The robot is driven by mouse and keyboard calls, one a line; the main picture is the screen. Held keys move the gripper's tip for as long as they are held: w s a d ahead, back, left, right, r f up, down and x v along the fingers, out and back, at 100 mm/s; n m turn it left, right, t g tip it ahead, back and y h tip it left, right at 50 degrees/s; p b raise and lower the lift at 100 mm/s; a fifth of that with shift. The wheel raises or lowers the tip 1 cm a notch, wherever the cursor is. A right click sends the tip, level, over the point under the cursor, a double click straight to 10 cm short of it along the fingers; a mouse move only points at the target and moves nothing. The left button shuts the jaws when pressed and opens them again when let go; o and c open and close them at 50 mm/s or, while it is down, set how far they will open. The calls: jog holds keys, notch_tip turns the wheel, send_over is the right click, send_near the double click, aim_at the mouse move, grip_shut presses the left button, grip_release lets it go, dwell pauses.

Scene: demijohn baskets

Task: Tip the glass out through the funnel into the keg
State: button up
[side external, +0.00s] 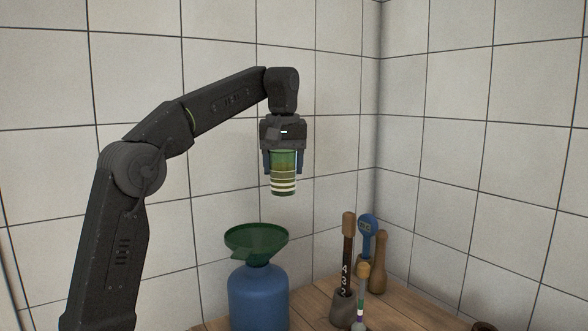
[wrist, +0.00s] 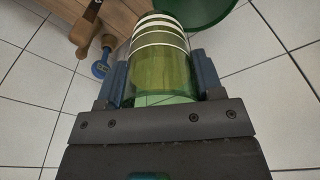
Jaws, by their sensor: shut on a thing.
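A green glass with pale stripes (side external: 284,174) is held by my gripper (side external: 284,170), which is shut on it. The glass hangs upright in the side view, above and slightly right of the funnel. In the wrist view the glass (wrist: 160,62) sits between the two blue fingers of my gripper (wrist: 160,80). The dark green funnel (side external: 257,240) stands in the top of the blue keg (side external: 259,296), well below the glass. A part of the funnel (wrist: 195,10) shows at the top of the wrist view. What the glass contains cannot be told clearly.
On the wooden table (side external: 312,302), right of the keg, stand a dark numbered stick with a wooden top (side external: 347,262), a blue round-headed tool (side external: 367,232), a wooden pestle-like piece (side external: 379,262) and a striped stick (side external: 361,292). Tiled walls (side external: 455,150) meet in a corner behind.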

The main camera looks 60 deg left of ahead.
jog(key=shift+a+f, duration=0.2)
jog(key=shift+a, duration=0.25)
jog(key=shift+a+f, duration=0.2)
jog(key=shift+a, duration=0.25)
jog(key=f+t+h, duration=0.1)
jog(key=f, duration=0.1)
jog(key=f+t, duration=0.2)
jog(key=f, duration=0.1)
jog(key=f+t+h, duration=0.1)
jog(key=f, duration=0.2)
jog(key=shift+w+d+h, duration=0.25)
jog(key=shift+w+h, duration=0.05)
jog(key=shift+w, duration=0.05)
jog(key=shift+w+d+f+t+h, duration=0.15)
jog(key=shift+t+h, duration=0.2)
jog(key=shift+t, duration=0.4)
jog(key=shift+w+a+f+t+h, duration=0.1)
jog(key=shift+t+h, duration=0.25)
jog(key=shift+t, duration=0.4)
jog(key=shift+s+f, duration=0.1)
jog(key=shift+f+n+t+h, duration=0.2)
jog(key=shift+n+t+h, duration=0.1)
jog(key=shift+t, duration=0.2)
jog(key=shift+f+t, duration=0.3)
jog(key=shift+f, duration=0.15)
